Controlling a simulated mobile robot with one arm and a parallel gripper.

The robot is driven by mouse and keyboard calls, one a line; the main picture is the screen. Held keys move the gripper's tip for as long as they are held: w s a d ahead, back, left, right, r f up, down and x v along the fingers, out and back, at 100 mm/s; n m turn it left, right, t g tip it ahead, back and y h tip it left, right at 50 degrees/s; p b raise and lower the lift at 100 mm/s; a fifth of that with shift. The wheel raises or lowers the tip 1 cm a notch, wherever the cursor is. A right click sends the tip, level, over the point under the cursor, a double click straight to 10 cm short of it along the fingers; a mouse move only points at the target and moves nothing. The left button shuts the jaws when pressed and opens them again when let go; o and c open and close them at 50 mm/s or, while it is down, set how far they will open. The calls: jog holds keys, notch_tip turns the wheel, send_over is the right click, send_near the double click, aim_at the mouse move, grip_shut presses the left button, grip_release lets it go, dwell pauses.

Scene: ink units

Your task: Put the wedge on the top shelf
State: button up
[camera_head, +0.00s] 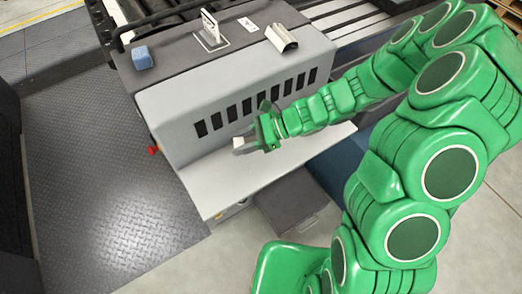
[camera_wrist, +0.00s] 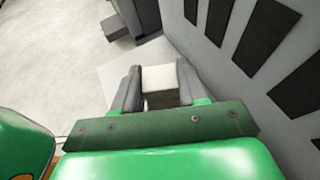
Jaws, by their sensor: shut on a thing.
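A small off-white block (camera_wrist: 160,77), which looks like the wedge, sits between the two dark fingers of my gripper (camera_wrist: 158,88) in the wrist view. My gripper is shut on it. The block (camera_head: 238,142) also shows at the fingertips in the head view, though its full shape is partly hidden. My gripper (camera_head: 243,145) is low over the light grey lower ledge (camera_head: 230,187), close to the unit's slotted front face. I cannot tell whether the block touches the ledge. The dark grey top shelf (camera_head: 170,75) lies above and behind that face.
On the top shelf stand a blue block (camera_head: 142,58), a white upright piece on a plate (camera_head: 210,30) and a silver curved piece (camera_head: 281,38). The shelf has bare room between them. A red knob (camera_head: 153,150) sticks out at the unit's left side.

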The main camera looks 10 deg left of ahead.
aim_at(244, 162)
jog(key=shift+f, duration=3.85)
jog(key=shift+f, duration=0.15)
jog(key=o, duration=1.1)
jog(key=shift+c, duration=0.2)
jog(key=shift+r, duration=0.2)
jog(key=v, duration=1.2)
jog(key=shift+w, duration=0.1)
